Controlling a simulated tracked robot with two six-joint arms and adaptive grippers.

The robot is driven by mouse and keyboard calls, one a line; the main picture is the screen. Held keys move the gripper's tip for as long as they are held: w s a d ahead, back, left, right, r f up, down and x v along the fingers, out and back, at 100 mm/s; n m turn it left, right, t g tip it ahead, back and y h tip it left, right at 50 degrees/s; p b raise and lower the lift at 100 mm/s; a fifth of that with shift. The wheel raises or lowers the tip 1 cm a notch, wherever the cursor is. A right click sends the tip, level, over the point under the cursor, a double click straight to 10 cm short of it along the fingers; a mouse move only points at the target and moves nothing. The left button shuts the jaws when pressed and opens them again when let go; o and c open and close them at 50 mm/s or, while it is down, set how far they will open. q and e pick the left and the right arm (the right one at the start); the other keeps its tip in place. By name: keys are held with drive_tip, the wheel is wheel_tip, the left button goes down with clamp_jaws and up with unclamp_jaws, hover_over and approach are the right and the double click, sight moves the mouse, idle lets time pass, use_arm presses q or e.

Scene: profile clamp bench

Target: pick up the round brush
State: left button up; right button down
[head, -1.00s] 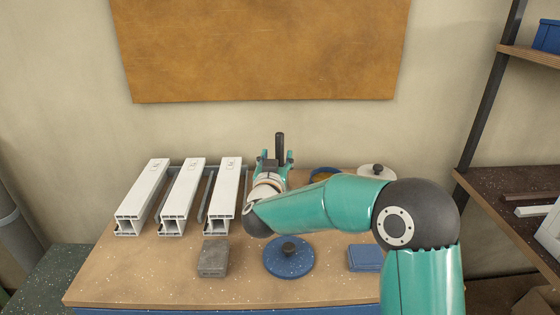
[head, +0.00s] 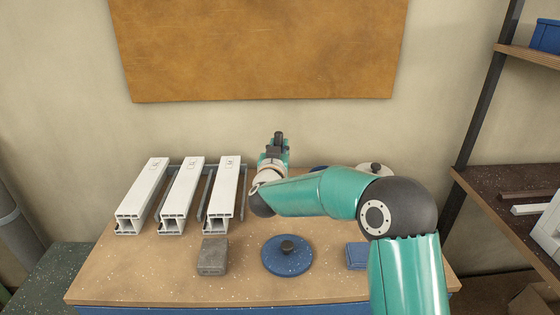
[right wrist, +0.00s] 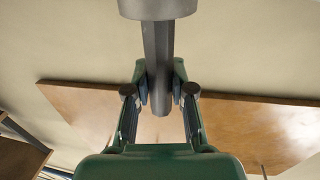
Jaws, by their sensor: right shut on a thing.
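The round brush shows in the head view as a dark upright stub (head: 279,138) at the back of the bench, in front of the wall. In the right wrist view its dark handle (right wrist: 157,60) runs down between the fingers, with a wider grey end (right wrist: 158,9) at the top, cut off by the frame. My right gripper (head: 274,152) is shut on the handle; its two fingers also show in the right wrist view (right wrist: 159,88), one on each side. The brush's lower part is hidden behind the gripper in the head view. My left gripper is not in view.
Three white profiles (head: 182,198) lie on the left of the bench (head: 150,280). A grey block (head: 212,257), a blue disc with a dark knob (head: 287,262) and a blue box (head: 357,255) are in front. A pale round lid (head: 376,168) stands behind my right arm. Shelves are at right.

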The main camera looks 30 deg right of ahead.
idle(0.3)
wheel_tip(320, 180, up, 20)
drive_tip(key=p, duration=0.5)
idle(0.8)
